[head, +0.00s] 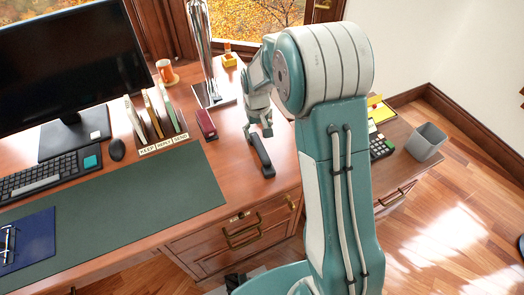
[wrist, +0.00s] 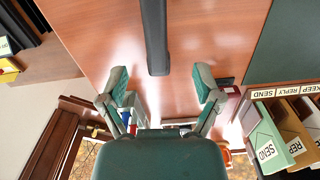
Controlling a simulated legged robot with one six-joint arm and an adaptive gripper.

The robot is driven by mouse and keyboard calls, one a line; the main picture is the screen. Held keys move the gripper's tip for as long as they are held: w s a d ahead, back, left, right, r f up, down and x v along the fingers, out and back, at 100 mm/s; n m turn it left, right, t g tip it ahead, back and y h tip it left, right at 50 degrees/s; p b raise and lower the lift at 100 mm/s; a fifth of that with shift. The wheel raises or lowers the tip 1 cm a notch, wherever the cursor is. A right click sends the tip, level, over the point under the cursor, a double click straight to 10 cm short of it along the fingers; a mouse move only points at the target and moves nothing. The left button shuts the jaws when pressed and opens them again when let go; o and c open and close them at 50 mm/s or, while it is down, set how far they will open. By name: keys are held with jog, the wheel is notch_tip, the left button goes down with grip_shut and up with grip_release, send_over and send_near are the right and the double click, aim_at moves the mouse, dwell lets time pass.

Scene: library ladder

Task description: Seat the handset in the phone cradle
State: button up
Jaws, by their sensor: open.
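The dark handset (head: 262,156) lies on the wooden desk near its right front edge. In the wrist view the handset (wrist: 156,35) runs from the top edge toward my gripper, its near end roughly between the fingertips. My gripper (head: 261,130) is open and empty above the handset's far end. Its two fingers (wrist: 161,82) are spread to either side, apart from the handset. A small maroon object (head: 206,124) stands left of the gripper; I cannot tell whether it is the phone cradle. My arm hides part of the desk's right side.
A letter sorter (head: 162,146) holds cards left of the maroon object. A silver column (head: 201,45) stands behind. A green desk mat (head: 130,205), monitor (head: 70,55) and keyboard (head: 45,175) fill the left. A calculator (head: 381,146) sits right of my arm. Bare desk surrounds the handset.

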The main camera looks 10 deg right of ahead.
aim_at(261, 147)
notch_tip(261, 147, down, 5)
jog(key=shift+r, duration=0.2)
jog(key=f, duration=0.5)
jog(key=shift+s+d, duration=0.15)
jog(key=shift+d, duration=0.2)
grip_shut()
